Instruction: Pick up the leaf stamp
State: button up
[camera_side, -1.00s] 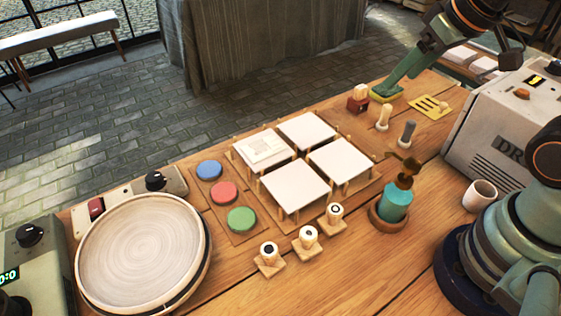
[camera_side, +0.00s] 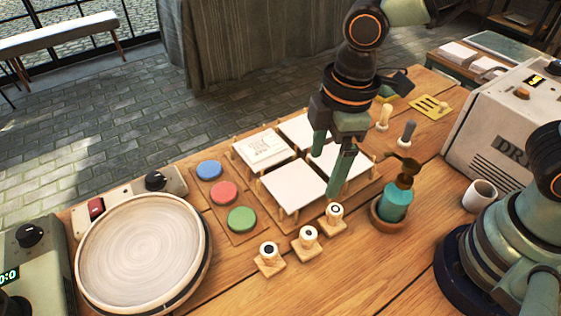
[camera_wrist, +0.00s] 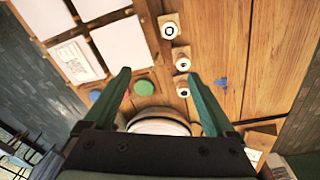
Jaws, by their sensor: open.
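Three wooden stamps on small square blocks stand in a slanting row: a front-left stamp (camera_side: 268,252), a middle stamp (camera_side: 307,236) and a back-right stamp (camera_side: 335,213). The back-right one has a ring mark on top. The others bear small dark marks, and I cannot tell which is the leaf. In the wrist view the ring stamp (camera_wrist: 169,29), the middle stamp (camera_wrist: 182,62) and the third stamp (camera_wrist: 183,91) run down near the centre. My gripper (camera_side: 326,176) is open and empty, pointing down above the tiles beside the ring stamp. Its fingers (camera_wrist: 158,74) spread wide in the wrist view.
White square tiles (camera_side: 293,187) sit on a pegged rack behind the stamps. Blue, red and green pads (camera_side: 241,219) and a round turntable (camera_side: 139,250) are left. A teal pump bottle (camera_side: 394,203) stands close right. Bare wood lies in front.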

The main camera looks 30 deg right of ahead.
aim_at(309, 232)
jog(key=s+a+f+n, duration=0.1)
jog(key=a, duration=0.1)
jog(key=s+a+f+n+g, duration=0.1)
jog(key=s+a+f+n, duration=0.1)
jog(key=shift+h, duration=0.4)
jog(key=shift+f+n, duration=0.3)
jog(key=shift+f, duration=0.1)
notch_tip(309, 232, down, 5)
jog(key=shift+f, duration=0.1)
jog(key=shift+a+f, duration=0.2)
jog(key=shift+f, duration=2.9)
grip_shut()
